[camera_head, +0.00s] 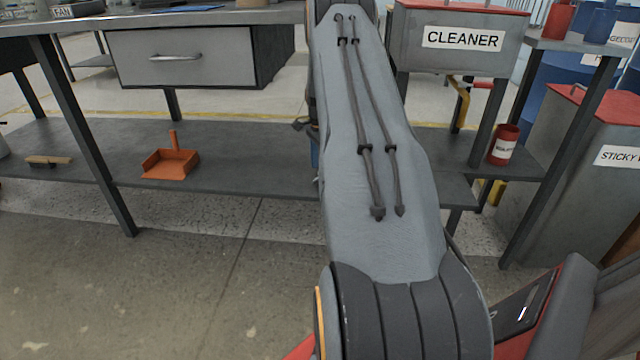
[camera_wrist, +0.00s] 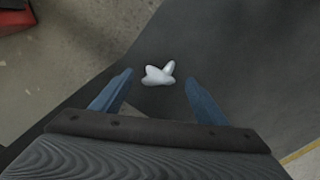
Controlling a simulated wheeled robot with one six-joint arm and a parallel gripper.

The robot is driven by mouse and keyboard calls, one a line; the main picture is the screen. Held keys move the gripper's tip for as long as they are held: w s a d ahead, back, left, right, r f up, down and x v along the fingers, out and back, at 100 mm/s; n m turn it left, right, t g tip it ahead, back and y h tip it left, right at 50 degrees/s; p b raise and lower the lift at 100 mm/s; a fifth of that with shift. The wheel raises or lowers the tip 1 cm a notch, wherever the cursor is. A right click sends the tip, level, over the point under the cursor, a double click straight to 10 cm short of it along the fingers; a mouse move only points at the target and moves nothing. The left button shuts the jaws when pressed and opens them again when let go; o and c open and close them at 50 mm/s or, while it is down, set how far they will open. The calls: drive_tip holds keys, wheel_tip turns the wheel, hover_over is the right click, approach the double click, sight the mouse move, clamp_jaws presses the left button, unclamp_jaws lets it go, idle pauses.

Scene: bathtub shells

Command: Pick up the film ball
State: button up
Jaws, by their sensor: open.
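The film ball (camera_wrist: 158,74) is a small, whitish, crumpled lump in the wrist view. It lies on a dark grey flat surface (camera_wrist: 215,40), near its left edge. My gripper (camera_wrist: 157,82) shows in the wrist view with its two blue fingers wide apart and nothing between their grips. The ball appears just beyond the fingertips, roughly centred between them. I cannot tell the height of the fingers above the surface. In the head view my arm covers the middle, and neither the gripper nor the ball shows.
A workbench has a drawer (camera_head: 180,57) and a lower shelf (camera_head: 250,160) with an orange dustpan (camera_head: 171,158) and a brush (camera_head: 48,160). A CLEANER bin (camera_head: 455,60), a red can (camera_head: 504,145) and a STICKY-labelled bin (camera_head: 580,150) stand right. Open floor (camera_head: 200,280) lies in front.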

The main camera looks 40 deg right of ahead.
sight(320, 174)
wheel_tip(320, 174, down, 4)
drive_tip(key=shift+s+r+b, duration=0.1)
drive_tip(key=shift+b, duration=0.6)
drive_tip(key=shift+r, duration=0.1)
drive_tip(key=c, duration=1.1)
drive_tip(key=shift+r, duration=0.15)
